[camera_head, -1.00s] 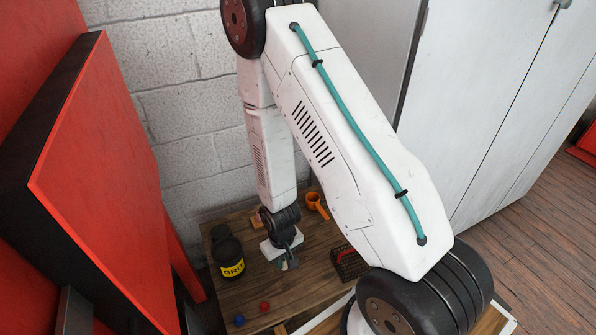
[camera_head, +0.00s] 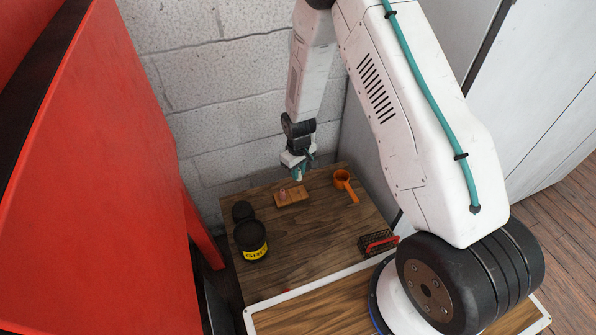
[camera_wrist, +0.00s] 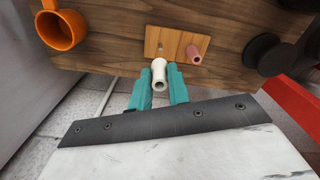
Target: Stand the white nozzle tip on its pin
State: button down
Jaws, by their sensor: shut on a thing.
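The white nozzle tip (camera_wrist: 158,74) is a short hollow tube between the teal fingers of my gripper (camera_wrist: 159,88) in the wrist view. My gripper is shut on it, with one open end facing the camera. In the head view my gripper (camera_head: 298,174) hangs above the back of the table, and the tip is too small to make out clearly. A small wooden board (camera_wrist: 177,36) lies beyond the tip; it also shows in the head view (camera_head: 296,197). A pink tip (camera_wrist: 194,54) stands on it. A white pin is not clearly visible; the held tip covers part of the board's edge.
An orange cup with a handle (camera_head: 343,180) stands right of the board. A black can with a yellow label (camera_head: 250,238) and a round black piece (camera_head: 242,210) are left. A black basket with a red handle (camera_head: 378,243) sits at the right edge. The table's middle is clear.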

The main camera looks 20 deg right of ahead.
send_over(298, 192)
jog(key=shift+w+d+f, duration=0.1)
jog(key=shift+w+f, duration=0.05)
jog(key=shift+f, duration=1.05)
jog(key=shift+w+f, duration=0.1)
jog(key=shift+f, duration=1.05)
jog(key=shift+s+f, duration=0.1)
jog(key=shift+f, duration=1.3)
dwell(4.2)
